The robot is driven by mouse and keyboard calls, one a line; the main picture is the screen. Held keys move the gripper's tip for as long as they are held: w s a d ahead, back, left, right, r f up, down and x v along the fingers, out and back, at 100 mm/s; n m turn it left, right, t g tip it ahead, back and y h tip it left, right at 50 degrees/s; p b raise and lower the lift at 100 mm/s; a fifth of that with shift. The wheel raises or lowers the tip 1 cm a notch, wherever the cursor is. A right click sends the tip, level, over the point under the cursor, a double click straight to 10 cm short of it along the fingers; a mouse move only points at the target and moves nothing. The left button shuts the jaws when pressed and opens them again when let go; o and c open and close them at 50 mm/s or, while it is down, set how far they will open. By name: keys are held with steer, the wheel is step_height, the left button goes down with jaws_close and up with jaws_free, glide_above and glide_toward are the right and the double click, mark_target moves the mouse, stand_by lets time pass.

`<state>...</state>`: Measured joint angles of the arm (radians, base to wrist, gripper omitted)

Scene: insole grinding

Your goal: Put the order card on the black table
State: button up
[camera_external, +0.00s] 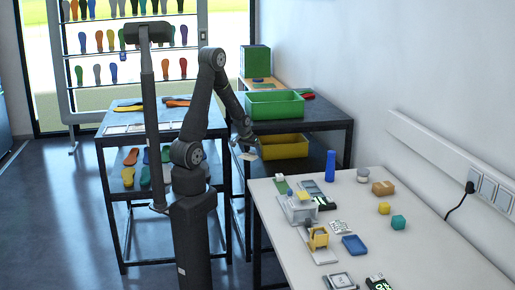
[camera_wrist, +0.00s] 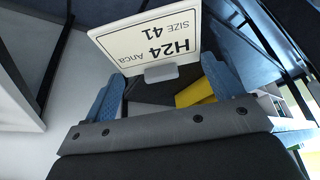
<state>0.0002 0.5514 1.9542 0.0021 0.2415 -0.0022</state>
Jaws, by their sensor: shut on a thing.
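My gripper (camera_external: 246,144) is shut on the order card, a white plate (camera_external: 247,156) hanging below it in the outside view. In the wrist view the order card (camera_wrist: 150,35) reads "H24 Anca SIZE 41" upside down, and its small grey grip block (camera_wrist: 161,73) sits between my blue fingertips (camera_wrist: 165,82). The card is in the air near the front of the black table (camera_external: 330,120) with the green bin. Another black table (camera_external: 112,137) stands to its left. I cannot tell the card's exact height over any surface.
Insoles and pale cards lie on the left table. The white table (camera_external: 430,250) at front right carries several small items.

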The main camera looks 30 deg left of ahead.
step_height(320, 180, up, 29)
steer(key=w+a+r+n+y, duration=0.1)
steer(key=w+a+n, duration=0.3)
steer(key=a, duration=0.9)
steer(key=w+a+n+y, duration=0.1)
steer(key=w+a, duration=0.6)
steer(key=a, duration=0.7)
steer(key=n+g+y, duration=0.1)
steer(key=n, duration=0.3)
glide_above(166, 114)
steer(key=d, duration=0.2)
steer(key=f, duration=1.3)
steer(key=shift+s+a+f, duration=0.2)
steer(key=shift+a, duration=0.05)
steer(key=shift+s+a+f, duration=0.15)
steer(key=shift+a+f, duration=0.2)
steer(key=shift+f, duration=1.85)
